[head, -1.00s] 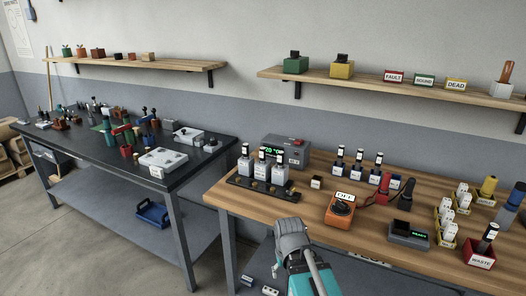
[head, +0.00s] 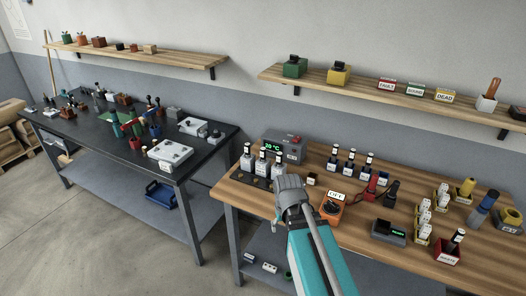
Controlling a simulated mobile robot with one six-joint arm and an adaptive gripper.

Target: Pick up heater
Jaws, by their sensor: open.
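No object is clearly marked as the heater, so I cannot tell which one it is. Three grey blocks with black-and-white tops, including the left one (head: 247,159), stand upright on a black rack (head: 238,176) at the left of the wooden bench. Three dark blue-based units, including the middle one (head: 350,162), stand behind to the right. My gripper (head: 291,192) is at the end of my teal arm, over the bench's front edge and in front of the rack. It looks empty and apart from these objects; its fingertips are hard to make out.
A grey box with a green display (head: 289,148) stands behind the rack. An orange meter (head: 331,208), a dark grey device (head: 387,232) and a red waste bin (head: 447,251) are to the right. A dark table (head: 100,138) stands left, across a gap. Shelves (head: 400,96) hang above.

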